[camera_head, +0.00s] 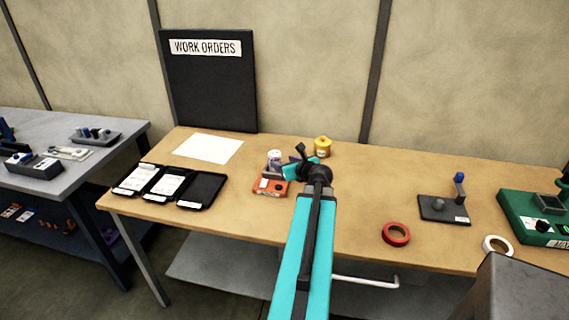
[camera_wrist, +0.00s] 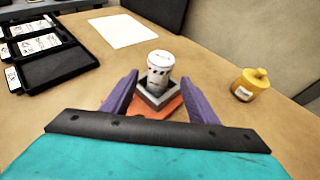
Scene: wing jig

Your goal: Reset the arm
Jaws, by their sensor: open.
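My gripper (camera_wrist: 160,97) is open, with its two purple fingers apart in the wrist view. Between and beyond the fingers a white cylinder with dark marks (camera_wrist: 160,66) stands upright in a grey square holder on an orange base (camera_wrist: 172,109). I cannot tell from this view how far the fingers are from it. In the head view my teal arm reaches over the wooden table, and its end is beside the orange base (camera_head: 266,187) and the white cylinder (camera_head: 274,157). The fingers themselves are largely hidden there.
A yellow pot (camera_head: 322,147) stands right of the holder. Black trays (camera_head: 205,190) and white paper (camera_head: 208,148) lie left. A red tape roll (camera_head: 396,234), white roll (camera_head: 497,246), grey fixture (camera_head: 435,210) and green fixture (camera_head: 520,215) are right. A work orders board (camera_head: 210,85) stands behind.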

